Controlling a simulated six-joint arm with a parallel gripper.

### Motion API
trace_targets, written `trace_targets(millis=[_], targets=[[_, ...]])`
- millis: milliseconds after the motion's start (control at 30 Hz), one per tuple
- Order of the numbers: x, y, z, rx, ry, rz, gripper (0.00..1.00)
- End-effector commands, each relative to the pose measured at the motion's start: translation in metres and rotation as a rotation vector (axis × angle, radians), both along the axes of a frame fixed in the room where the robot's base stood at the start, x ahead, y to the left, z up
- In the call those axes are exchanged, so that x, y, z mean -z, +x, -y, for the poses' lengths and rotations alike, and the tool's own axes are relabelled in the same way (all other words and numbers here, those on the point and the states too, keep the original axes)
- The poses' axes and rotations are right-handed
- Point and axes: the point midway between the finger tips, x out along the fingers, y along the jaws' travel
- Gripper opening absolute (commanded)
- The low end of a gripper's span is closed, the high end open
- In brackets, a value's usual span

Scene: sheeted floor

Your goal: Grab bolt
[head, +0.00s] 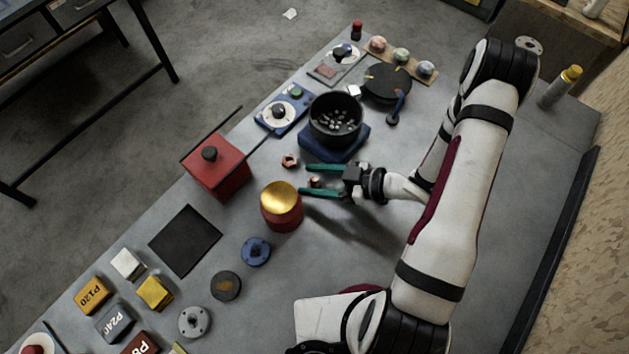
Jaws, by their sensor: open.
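My gripper (304,180) has two teal fingers spread apart, pointing left, low over the grey work surface. A second copper piece (289,160), ring-like as a nut, lies just beyond the upper fingertip, outside the fingers.
A red cylinder with a gold top (281,205) stands close to the lower fingertip. A black pot (335,118) holding small pieces sits on a blue base above my gripper. A red box (215,168) stands left.

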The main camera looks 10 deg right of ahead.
Motion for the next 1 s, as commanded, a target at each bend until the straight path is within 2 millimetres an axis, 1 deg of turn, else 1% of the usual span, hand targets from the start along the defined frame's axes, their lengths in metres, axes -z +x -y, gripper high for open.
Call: trace_targets(millis=[33, 167, 200, 267, 300, 333, 800, 867, 967, 1000], targets=[[0.0, 0.0, 0.0, 0.0, 0.0, 0.0, 0.53], [0.0, 0.0, 0.0, 0.0, 0.0, 0.0, 0.3], [0.0, 0.0, 0.0, 0.0, 0.0, 0.0, 0.23], [0.0, 0.0, 0.0, 0.0, 0.0, 0.0, 0.12], [0.0, 0.0, 0.0, 0.0, 0.0, 0.0, 0.05], [0.0, 0.0, 0.0, 0.0, 0.0, 0.0, 0.0], [-0.002, 0.0, 0.0, 0.0, 0.0, 0.0, 0.0], [-0.005, 0.0, 0.0, 0.0, 0.0, 0.001, 0.0], [-0.016, 0.0, 0.001, -0.001, -0.001, 0.003, 0.0], [-0.022, 0.0, 0.0, -0.002, -0.001, 0.003, 0.0]])
